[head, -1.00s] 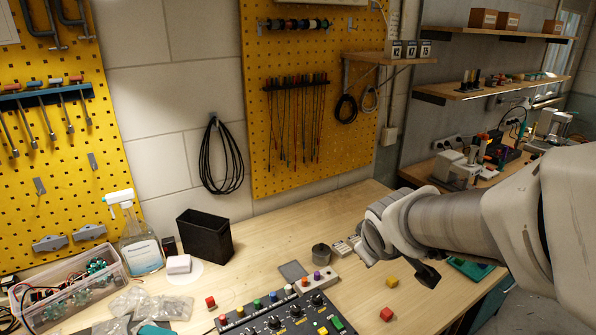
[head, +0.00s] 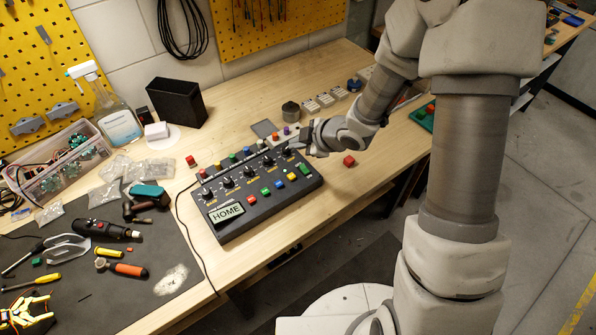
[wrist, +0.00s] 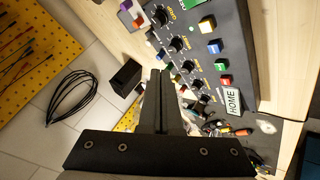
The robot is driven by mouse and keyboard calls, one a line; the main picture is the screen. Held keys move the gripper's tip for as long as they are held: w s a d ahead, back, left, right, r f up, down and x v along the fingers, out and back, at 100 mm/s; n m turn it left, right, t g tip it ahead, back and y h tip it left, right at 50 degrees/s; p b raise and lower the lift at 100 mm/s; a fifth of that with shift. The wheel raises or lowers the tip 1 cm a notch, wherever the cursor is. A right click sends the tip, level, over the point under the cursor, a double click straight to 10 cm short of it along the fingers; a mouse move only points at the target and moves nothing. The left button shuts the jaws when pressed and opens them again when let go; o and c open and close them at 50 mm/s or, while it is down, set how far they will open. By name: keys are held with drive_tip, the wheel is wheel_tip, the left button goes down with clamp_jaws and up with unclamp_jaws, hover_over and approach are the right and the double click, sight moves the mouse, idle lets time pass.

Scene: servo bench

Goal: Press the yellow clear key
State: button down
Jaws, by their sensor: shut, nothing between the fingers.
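The dark control panel (head: 240,223) lies on the wooden bench, with a HOME display (head: 227,212) at its left end. Square coloured keys run along its front. The yellow key (head: 292,177) is between the green key (head: 305,169) at the right end and the blue key (head: 278,184). My gripper (head: 299,146) is over the panel's back right corner, behind the yellow key and apart from it. In the wrist view my gripper's fingers (wrist: 161,74) are together and empty. There the yellow key (wrist: 207,25) shows near the top, right of the fingers.
Black knobs (head: 251,171) stand behind the keys. A loose red cube (head: 349,160) lies right of the panel and another red cube (head: 190,160) lies left. A black bin (head: 176,103) stands at the back. A dark mat (head: 85,275) with tools covers the bench's left.

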sight(291, 177)
drive_tip(key=shift+s+a+f, duration=0.2)
drive_tip(key=shift+f, duration=0.15)
drive_tip(key=shift+f, duration=0.1)
wheel_tip(291, 177, down, 9)
drive_tip(key=b, duration=0.7)
drive_tip(key=shift+r+b, duration=0.2)
drive_tip(key=shift+b, duration=0.15)
drive_tip(key=shift+f, duration=0.1)
idle(1.5)
drive_tip(key=shift+f+b, duration=0.3)
drive_tip(key=shift+b, duration=0.15)
drive_tip(key=shift+f+b, duration=0.45)
drive_tip(key=shift+f, duration=0.05)
idle(0.5)
drive_tip(key=shift+r, duration=0.15)
drive_tip(key=shift+r+p, duration=0.75)
drive_tip(key=shift+r, duration=0.05)
